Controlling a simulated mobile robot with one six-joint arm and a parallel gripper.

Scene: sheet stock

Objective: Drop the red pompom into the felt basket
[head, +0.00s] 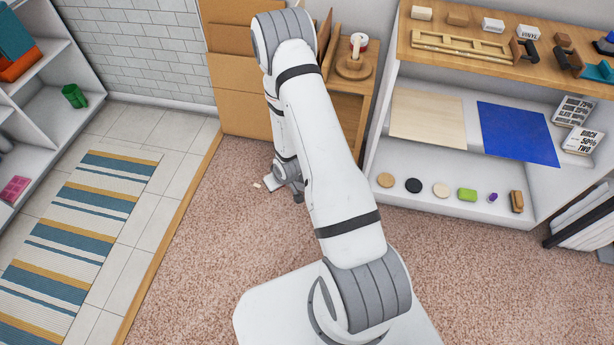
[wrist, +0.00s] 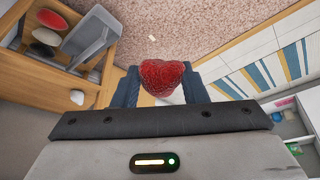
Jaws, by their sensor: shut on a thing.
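The red pompom (wrist: 162,78) is a fuzzy dark red ball in the wrist view. My gripper (wrist: 161,88) is shut on it, with one dark finger on either side. In the head view my gripper (head: 297,195) is low over the carpet, mostly hidden behind my arm, and the pompom cannot be made out there. A grey open container (wrist: 94,42) shows at the upper left of the wrist view, apart from the pompom. It may be the felt basket, but I cannot tell its material. No basket is clear in the head view.
A wooden cabinet (head: 350,105) stands behind my arm. A white shelf unit (head: 450,190) with several small items is at the right. A striped rug (head: 75,240) lies on tiles at the left. Small pale scraps (head: 256,185) lie on the carpet (head: 200,270), which is otherwise clear.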

